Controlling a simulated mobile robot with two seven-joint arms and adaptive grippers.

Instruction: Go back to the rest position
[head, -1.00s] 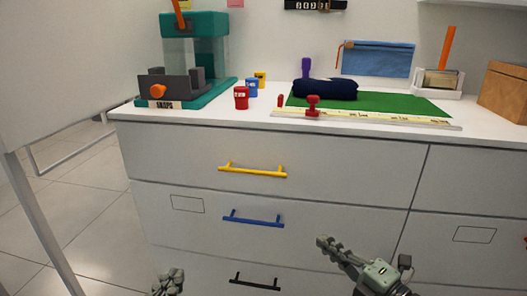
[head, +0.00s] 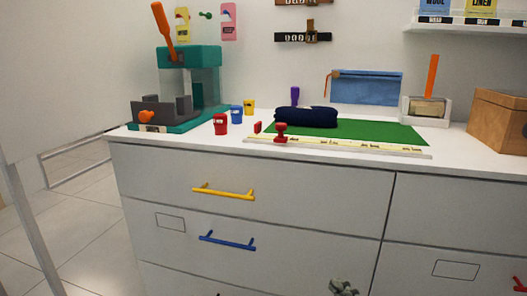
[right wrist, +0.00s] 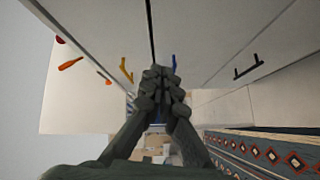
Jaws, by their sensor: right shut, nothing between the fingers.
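My right gripper (head: 343,288) shows only as a small tip at the bottom edge of the head view, in front of the lower drawers. In the right wrist view its fingers (right wrist: 160,75) are together and empty, apart from the drawer fronts. My left gripper is not in the head view. The white drawer unit (head: 280,218) stands ahead, with a yellow handle (head: 223,192) above a blue handle (head: 227,240). Its drawers look shut.
On the top stand a teal machine (head: 205,58), small cups (head: 220,124), a green mat (head: 365,131) with a dark folded cloth (head: 305,117), and a wooden box (head: 497,115). A patterned rug (right wrist: 270,150) lies below. Tiled floor (head: 95,225) is clear at left.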

